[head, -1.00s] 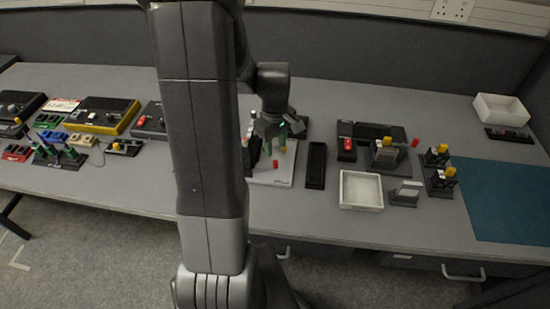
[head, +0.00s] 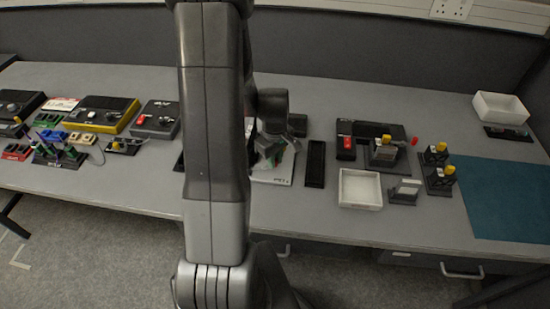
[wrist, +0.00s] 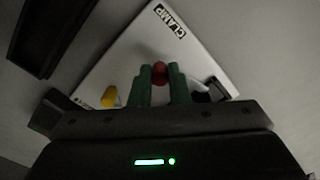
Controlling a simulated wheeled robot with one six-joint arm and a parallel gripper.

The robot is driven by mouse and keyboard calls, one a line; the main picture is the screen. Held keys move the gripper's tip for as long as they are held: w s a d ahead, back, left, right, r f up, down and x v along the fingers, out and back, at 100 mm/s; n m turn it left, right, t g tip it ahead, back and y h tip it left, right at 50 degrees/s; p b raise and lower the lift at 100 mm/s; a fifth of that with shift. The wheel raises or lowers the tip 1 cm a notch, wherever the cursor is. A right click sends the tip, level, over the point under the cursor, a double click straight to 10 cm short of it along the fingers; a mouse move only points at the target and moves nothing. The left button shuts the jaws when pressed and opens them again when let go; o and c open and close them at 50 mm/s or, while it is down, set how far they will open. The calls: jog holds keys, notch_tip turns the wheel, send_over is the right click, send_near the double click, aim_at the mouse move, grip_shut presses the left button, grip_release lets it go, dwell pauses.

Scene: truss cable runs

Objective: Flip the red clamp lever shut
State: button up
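The red clamp lever's round red knob (wrist: 159,74) shows in the wrist view between the green fingertips of my gripper (wrist: 160,78). The lever's shaft is hidden below the knob. The lever belongs to a white board (wrist: 125,55) labelled CLAMP. In the head view my gripper (head: 279,150) is low over this board (head: 268,180), and the arm hides the lever there.
A yellow knob (wrist: 109,96) stands left of the fingers on the board. A narrow black tray (head: 315,164) and a white open box (head: 360,188) stand to the right. Panels with switches (head: 155,120) are on the left. The teal mat (head: 500,198) is clear.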

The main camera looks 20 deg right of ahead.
grip_shut()
jog(key=shift+s+a+f+m+b, duration=0.1)
jog(key=shift+s+m+b, duration=0.1)
jog(key=shift+m+b, duration=0.45)
jog(key=shift+s+a+m, duration=0.1)
jog(key=shift+s+m, duration=0.1)
jog(key=shift+m, duration=0.65)
jog(key=o, duration=0.6)
grip_release()
jog(key=shift+r, duration=0.2)
notch_tip(320, 180, up, 14)
jog(key=shift+f, duration=0.2)
